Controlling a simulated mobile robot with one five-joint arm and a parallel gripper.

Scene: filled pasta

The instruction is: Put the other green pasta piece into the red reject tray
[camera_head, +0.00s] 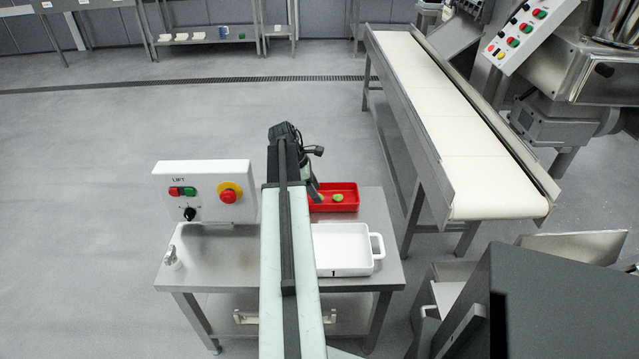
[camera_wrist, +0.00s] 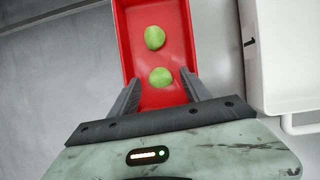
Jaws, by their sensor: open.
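The red reject tray (camera_head: 348,207) stands on the steel table just right of my arm. In the wrist view the red tray (camera_wrist: 175,20) holds two round green pasta pieces. The far green piece (camera_wrist: 154,38) lies clear of my fingers. The near green piece (camera_wrist: 161,77) appears between my open fingertips, with red showing on both sides of it. My gripper (camera_wrist: 161,80) is open and empty over the near end of the tray. In the head view one green piece (camera_head: 337,197) shows clearly in the tray; my arm partly blocks the tray's left side.
A white tray (camera_head: 343,247) marked 1 with a handle stands in front of the red tray; its edge shows in the wrist view (camera_wrist: 285,60). A lift control box (camera_head: 205,191) stands left of my arm. A white conveyor (camera_head: 455,130) runs beyond the table's right side.

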